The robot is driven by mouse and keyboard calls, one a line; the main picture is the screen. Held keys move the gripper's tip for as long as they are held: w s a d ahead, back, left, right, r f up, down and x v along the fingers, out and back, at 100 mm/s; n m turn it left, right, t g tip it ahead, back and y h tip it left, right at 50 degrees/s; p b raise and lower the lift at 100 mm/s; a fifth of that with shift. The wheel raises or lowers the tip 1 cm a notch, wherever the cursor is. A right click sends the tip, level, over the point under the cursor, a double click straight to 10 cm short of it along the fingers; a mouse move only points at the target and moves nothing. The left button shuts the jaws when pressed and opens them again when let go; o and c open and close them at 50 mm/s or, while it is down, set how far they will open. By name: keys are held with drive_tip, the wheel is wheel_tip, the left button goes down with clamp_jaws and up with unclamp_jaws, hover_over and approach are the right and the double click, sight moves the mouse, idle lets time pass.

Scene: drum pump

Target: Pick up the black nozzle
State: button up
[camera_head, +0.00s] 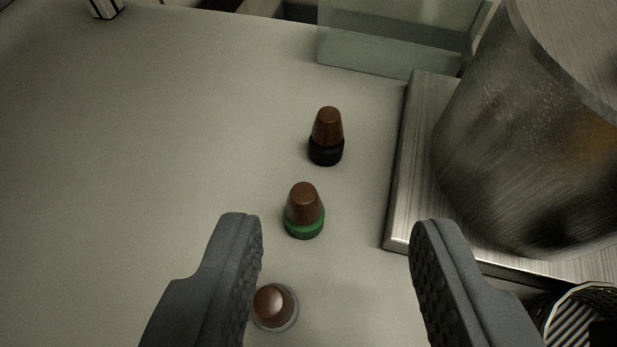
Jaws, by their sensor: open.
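The black nozzle (326,140), a brown cone on a black base, stands upright on the pale table. It is the farthest of three similar nozzles. The green nozzle (304,213), a brown cone on a green base, stands nearer and a little to the left. A third nozzle (273,306) with a grey base is nearest, beside my left finger, which may hide a small part of its edge. My gripper (338,232) is open and empty. The black nozzle appears beyond the fingertips, between them in the picture, and nothing touches it.
A large metal drum (530,140) stands on a metal plate (403,200) at the right, close to the nozzles. A clear glass-like panel (365,55) is at the back. A striped basket (580,312) sits at the lower right. The table's left side is clear.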

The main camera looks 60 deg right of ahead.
sight(324, 129)
drive_tip(key=b+x, duration=0.1)
drive_tip(key=x, duration=0.3)
drive_tip(key=f+b+x, duration=0.1)
drive_tip(key=x, duration=0.4)
drive_tip(key=a+x, duration=0.1)
drive_tip(key=x, duration=0.4)
drive_tip(key=shift+w+f+b, duration=0.1)
drive_tip(key=shift+f+b, duration=0.1)
drive_tip(key=shift+b, duration=0.2)
drive_tip(key=shift+r, duration=0.1)
clamp_jaws()
